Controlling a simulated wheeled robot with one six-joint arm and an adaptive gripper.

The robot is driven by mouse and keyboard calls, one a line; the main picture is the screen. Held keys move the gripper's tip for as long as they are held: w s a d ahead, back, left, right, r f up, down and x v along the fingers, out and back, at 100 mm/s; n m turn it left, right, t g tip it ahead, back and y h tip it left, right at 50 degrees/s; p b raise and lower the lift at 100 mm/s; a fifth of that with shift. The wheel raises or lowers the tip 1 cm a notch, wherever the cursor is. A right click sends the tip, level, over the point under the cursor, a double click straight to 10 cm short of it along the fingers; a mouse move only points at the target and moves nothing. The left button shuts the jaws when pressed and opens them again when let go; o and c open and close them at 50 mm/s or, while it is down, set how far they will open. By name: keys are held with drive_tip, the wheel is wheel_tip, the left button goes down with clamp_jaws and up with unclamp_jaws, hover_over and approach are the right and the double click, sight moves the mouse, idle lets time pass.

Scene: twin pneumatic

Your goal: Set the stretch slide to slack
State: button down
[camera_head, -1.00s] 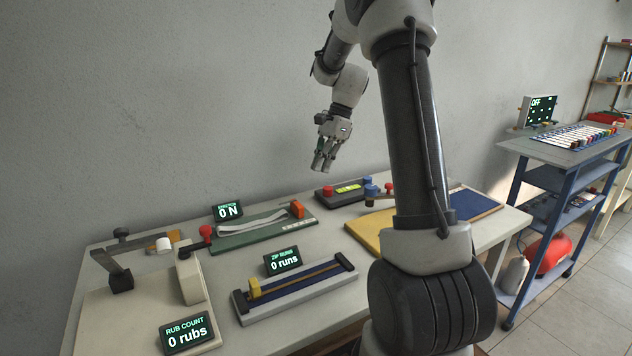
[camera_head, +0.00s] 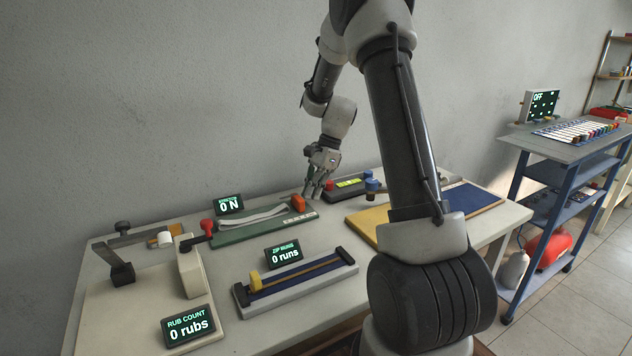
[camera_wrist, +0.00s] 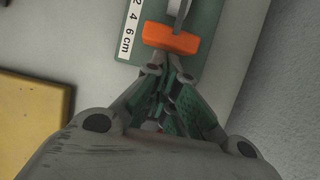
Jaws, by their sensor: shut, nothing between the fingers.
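The stretch slide is an orange block (camera_head: 298,203) at the right end of a green board (camera_head: 240,234), near a printed cm scale. A pale band (camera_head: 255,217) runs from it toward a red knob (camera_head: 207,226) at the left end. The display (camera_head: 229,204) behind the board reads 0 N. My gripper (camera_head: 316,196) is shut and empty, pointing down just right of the orange block. In the wrist view the fingertips (camera_wrist: 165,70) are right below the orange block (camera_wrist: 171,38) in the picture, over the board's end; whether they touch it I cannot tell.
A zip rig (camera_head: 297,286) reading 0 runs stands in front of the board. A dark box (camera_head: 346,186) with red and blue knobs stands right of my gripper, with a yellow panel (camera_head: 368,224) in front.

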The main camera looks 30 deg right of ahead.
drive_tip(key=shift+f, duration=0.1)
drive_tip(key=shift+a, duration=0.65)
